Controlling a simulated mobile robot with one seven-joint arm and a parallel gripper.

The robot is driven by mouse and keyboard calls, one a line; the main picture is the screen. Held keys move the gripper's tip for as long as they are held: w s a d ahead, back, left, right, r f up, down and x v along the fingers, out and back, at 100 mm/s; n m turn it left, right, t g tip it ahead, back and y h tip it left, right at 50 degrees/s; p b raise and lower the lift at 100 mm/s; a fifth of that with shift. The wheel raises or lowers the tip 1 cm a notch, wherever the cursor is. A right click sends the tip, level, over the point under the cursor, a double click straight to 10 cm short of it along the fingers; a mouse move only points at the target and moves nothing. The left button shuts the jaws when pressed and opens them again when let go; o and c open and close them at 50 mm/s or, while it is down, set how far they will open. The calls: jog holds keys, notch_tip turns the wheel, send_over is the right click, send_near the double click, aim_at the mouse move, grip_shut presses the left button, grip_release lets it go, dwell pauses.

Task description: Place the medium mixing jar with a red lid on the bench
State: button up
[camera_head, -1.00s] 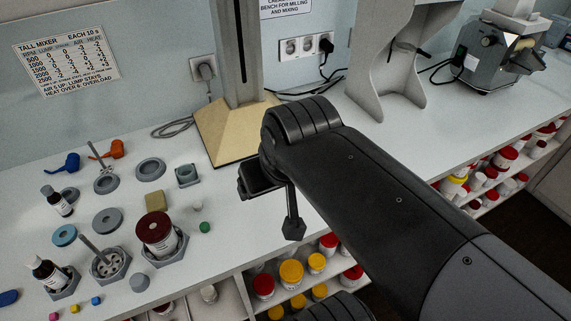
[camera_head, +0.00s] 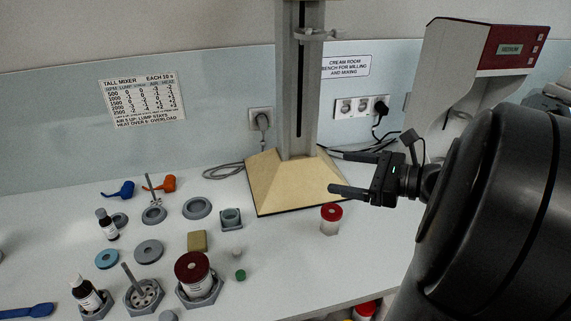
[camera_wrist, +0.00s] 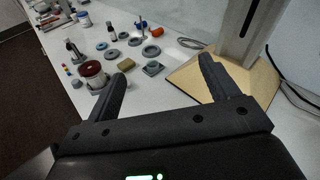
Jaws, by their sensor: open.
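A white jar with a bright red lid (camera_head: 331,220) stands upright on the white bench (camera_head: 290,262), in front of the mixer stand's right side. My gripper (camera_head: 328,172) is open, with nothing between its fingers. It is above and slightly behind the jar in the head view, apart from it as far as I can tell. In the wrist view the open fingers (camera_wrist: 165,62) point across the bench, and this jar does not show there. A larger jar with a dark red lid (camera_head: 195,275) sits in a grey hexagonal holder at the front; it also shows in the wrist view (camera_wrist: 93,78).
The mixer stand (camera_head: 268,185) with its wooden base rises behind the jar. Grey rings, holders, dropper bottles (camera_head: 86,292) and a yellow-brown block (camera_head: 197,241) crowd the left side. The bench right of the dark-lidded jar is mostly clear.

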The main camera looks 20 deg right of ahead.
jog(key=d+m+t+h, duration=0.1)
jog(key=d+m+t, duration=0.35)
jog(key=d, duration=0.35)
send_near(324, 208)
jog(key=w, duration=0.1)
jog(key=w+a, duration=0.1)
jog(key=w+f, duration=0.1)
jog(key=shift+w+a+g, duration=0.2)
jog(key=shift+w+g, duration=0.05)
jog(key=shift+g, duration=0.1)
jog(key=shift+r+x, duration=0.15)
jog(key=shift+x, duration=1.35)
jog(key=shift+r+x, duration=0.1)
jog(key=shift+x, duration=1.4)
jog(key=shift+c, duration=0.2)
jog(key=c, duration=1.1)
jog(key=shift+r, duration=0.15)
